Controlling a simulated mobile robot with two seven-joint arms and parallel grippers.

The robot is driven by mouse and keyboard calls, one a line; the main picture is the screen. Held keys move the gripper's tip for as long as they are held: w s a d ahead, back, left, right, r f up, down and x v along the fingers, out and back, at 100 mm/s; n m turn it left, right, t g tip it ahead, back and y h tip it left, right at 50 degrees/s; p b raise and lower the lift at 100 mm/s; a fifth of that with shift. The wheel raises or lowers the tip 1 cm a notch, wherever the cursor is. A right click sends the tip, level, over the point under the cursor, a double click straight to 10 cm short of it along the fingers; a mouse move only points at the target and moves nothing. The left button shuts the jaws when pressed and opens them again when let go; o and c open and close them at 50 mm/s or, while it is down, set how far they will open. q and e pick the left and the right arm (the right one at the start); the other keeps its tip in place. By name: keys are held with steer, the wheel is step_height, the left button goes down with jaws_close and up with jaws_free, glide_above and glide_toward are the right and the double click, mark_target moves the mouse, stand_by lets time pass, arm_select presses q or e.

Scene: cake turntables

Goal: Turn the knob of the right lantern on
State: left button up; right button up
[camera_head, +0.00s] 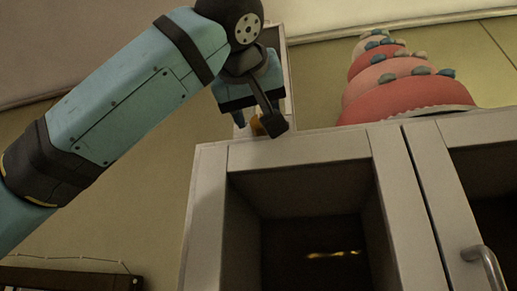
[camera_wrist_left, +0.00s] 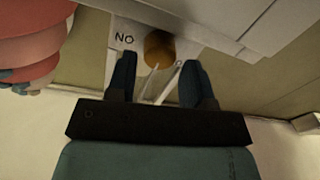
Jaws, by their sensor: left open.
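A rounded orange-brown knob (camera_wrist_left: 159,48) sits on a pale plate (camera_wrist_left: 112,58) in the left wrist view. Letters reading "NO" in the picture are beside the knob, and another mark is partly hidden on its other side. My left gripper (camera_wrist_left: 158,78) is open, with one dark finger on each side just short of the knob; I cannot tell if they touch it. In the head view a little of the knob (camera_head: 257,127) shows between the fingers of my left gripper (camera_head: 258,119). No lantern can be made out as a whole. My right gripper is not in view.
A tiered pink and red cake (camera_head: 405,80) stands on top of a pale cabinet (camera_head: 300,150), right of my gripper. The cabinet has a dark open front and a metal handle (camera_head: 484,262). A dark wooden piece (camera_head: 70,280) is low at the left.

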arm_select(q)
steer(key=shift+w+d+r, duration=0.1)
steer(key=shift+w, duration=1)
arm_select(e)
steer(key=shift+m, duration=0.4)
arm_select(q)
steer(key=shift+d, duration=0.1)
steer(key=c, duration=0.6)
steer(key=shift+f+m, duration=0.25)
steer(key=shift+m, duration=0.55)
steer(key=shift+c, duration=0.2)
steer(key=shift+m+b, duration=0.55)
steer(key=shift+m, duration=0.25)
steer(key=shift+r+m, duration=0.1)
steer(key=shift+m, duration=0.5)
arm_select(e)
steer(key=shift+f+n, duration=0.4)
